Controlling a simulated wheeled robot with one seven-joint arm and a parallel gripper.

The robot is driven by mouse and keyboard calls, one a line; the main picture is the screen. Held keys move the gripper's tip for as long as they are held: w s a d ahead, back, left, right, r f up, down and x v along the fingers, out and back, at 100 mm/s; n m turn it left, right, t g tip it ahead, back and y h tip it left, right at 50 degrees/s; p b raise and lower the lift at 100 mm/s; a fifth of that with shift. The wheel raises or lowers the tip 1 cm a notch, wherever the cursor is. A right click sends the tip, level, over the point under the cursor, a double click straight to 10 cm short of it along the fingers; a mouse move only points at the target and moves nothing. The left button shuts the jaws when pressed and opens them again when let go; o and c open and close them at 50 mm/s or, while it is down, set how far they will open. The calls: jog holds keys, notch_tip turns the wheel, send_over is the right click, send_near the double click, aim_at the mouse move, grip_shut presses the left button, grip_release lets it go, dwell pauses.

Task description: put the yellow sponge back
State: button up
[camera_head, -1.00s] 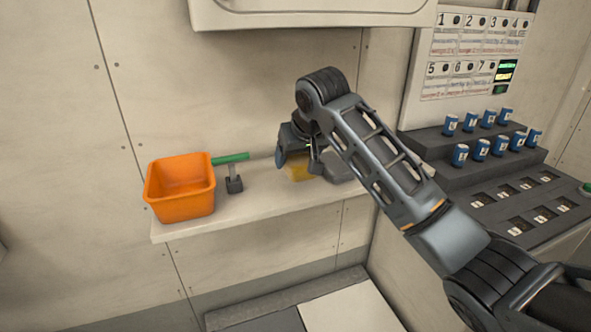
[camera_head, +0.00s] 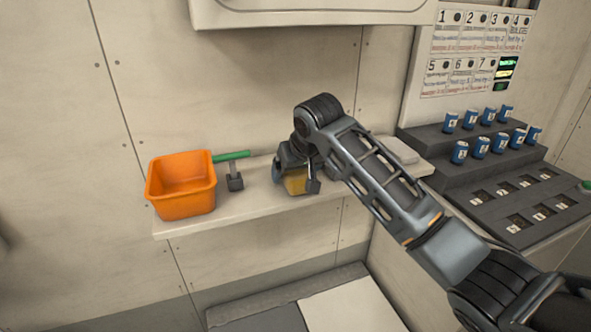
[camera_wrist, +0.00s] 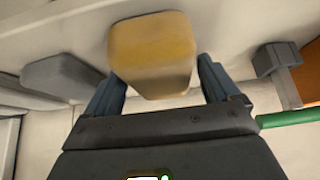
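The yellow sponge (camera_head: 296,183) is between the two fingers of my gripper (camera_head: 295,178), over the pale wall shelf (camera_head: 240,207). In the wrist view the sponge (camera_wrist: 152,50) fills the space between the dark blue fingers (camera_wrist: 158,88), with a finger against each side. My gripper is shut on it, pointing down. Whether the sponge's underside touches the shelf cannot be told. The forearm hides part of the shelf to the right.
An orange bin (camera_head: 182,190) stands at the shelf's left end. Beside it is a grey-headed tool with a green handle (camera_head: 231,155). A grey block (camera_wrist: 60,75) lies on the sponge's other side.

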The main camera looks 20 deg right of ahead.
jog(key=shift+o, duration=0.6)
jog(key=shift+r, duration=0.1)
jog(key=shift+r, duration=0.15)
jog(key=v, duration=1.2)
jog(key=shift+b, duration=0.3)
